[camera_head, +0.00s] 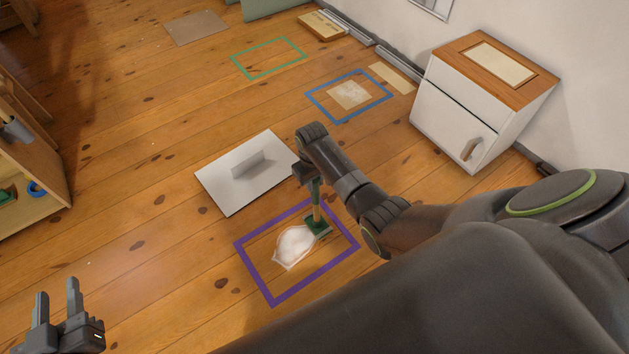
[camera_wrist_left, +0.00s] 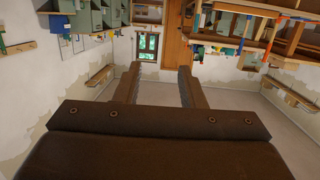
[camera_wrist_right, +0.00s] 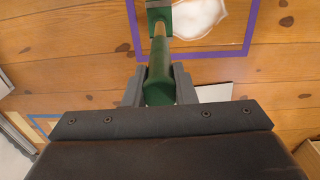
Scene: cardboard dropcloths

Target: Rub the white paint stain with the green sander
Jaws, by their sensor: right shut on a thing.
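The white paint stain (camera_head: 294,246) lies on the wooden floor inside a purple frame (camera_head: 257,272). It also shows at the top of the right wrist view (camera_wrist_right: 200,16). The green sander (camera_head: 318,226) stands at the stain's upper right edge, its handle rising to my right gripper (camera_head: 306,174). In the right wrist view my right gripper (camera_wrist_right: 160,88) is shut on the sander's green handle (camera_wrist_right: 160,60). Whether the sander's head touches the stain or floor is unclear. My left gripper (camera_head: 57,302) is open and empty at the lower left, with its fingers apart in the left wrist view (camera_wrist_left: 158,85).
A white board with a grip (camera_head: 228,190) lies just behind the purple frame. A blue frame (camera_head: 323,107) around a pale patch and an empty green frame (camera_head: 243,70) lie farther back. A white cabinet (camera_head: 447,120) stands at the right, a wooden shelf (camera_head: 50,180) at the left.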

